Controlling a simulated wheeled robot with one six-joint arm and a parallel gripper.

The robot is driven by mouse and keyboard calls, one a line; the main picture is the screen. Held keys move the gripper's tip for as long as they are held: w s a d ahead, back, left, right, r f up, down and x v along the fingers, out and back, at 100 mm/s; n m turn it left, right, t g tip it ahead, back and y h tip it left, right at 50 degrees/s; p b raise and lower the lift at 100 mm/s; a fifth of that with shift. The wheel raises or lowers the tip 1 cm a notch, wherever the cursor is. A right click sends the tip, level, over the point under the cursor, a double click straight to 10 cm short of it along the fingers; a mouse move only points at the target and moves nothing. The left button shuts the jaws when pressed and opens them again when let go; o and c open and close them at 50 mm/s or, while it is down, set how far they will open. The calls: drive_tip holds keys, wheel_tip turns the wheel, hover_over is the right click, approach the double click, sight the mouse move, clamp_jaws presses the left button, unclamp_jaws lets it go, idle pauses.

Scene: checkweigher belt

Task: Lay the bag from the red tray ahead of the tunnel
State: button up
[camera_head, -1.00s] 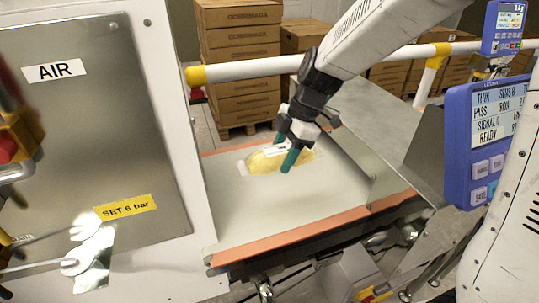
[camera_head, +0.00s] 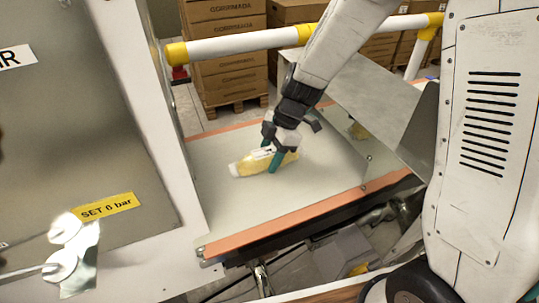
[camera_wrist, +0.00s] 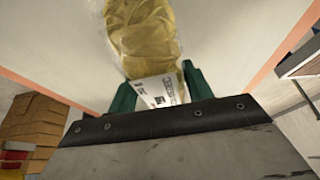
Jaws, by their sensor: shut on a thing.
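My gripper (camera_head: 272,150) has green fingers shut on a yellow bag (camera_head: 250,165) with a white label. The bag is low over the pale belt (camera_head: 225,205); I cannot tell whether it touches. In the wrist view the bag (camera_wrist: 145,40) reaches forward from between the fingers (camera_wrist: 157,88), with its white labelled end in the grip. A grey metal housing (camera_head: 375,100), perhaps the tunnel, stands to the right of the bag, and its side plate reflects yellow. The red tray cannot be made out in the head view.
A steel cabinet (camera_head: 75,130) with a yellow "SET 6 bar" label stands left of the belt. A white rail with yellow fittings (camera_head: 240,47) runs behind it, before stacked cartons (camera_head: 228,70). Orange strips (camera_head: 290,212) edge the belt, which is bare around the bag.

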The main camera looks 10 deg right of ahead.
drive_tip(key=o, duration=1.4)
drive_tip(key=shift+c, duration=0.2)
drive_tip(key=v, duration=1.1)
drive_tip(key=shift+r, duration=0.3)
drive_tip(key=shift+d+r, duration=0.15)
drive_tip(key=shift+r, duration=0.15)
drive_tip(key=s+d+r+m+t+h, duration=0.1)
drive_tip(key=s+d+r+m, duration=0.3)
drive_tip(key=s+m, duration=0.6)
drive_tip(key=s+d+r+m+t+h, duration=0.1)
drive_tip(key=s+d+r+m+h, duration=0.2)
drive_tip(key=s+d+m, duration=0.3)
drive_tip(key=shift+s+d+r+m+h, duration=0.35)
drive_tip(key=shift+s+r+m, duration=0.45)
drive_tip(key=shift+s+m, duration=2.45)
drive_tip(key=shift+s+n, duration=1.1)
drive_tip(key=shift+n, duration=0.05)
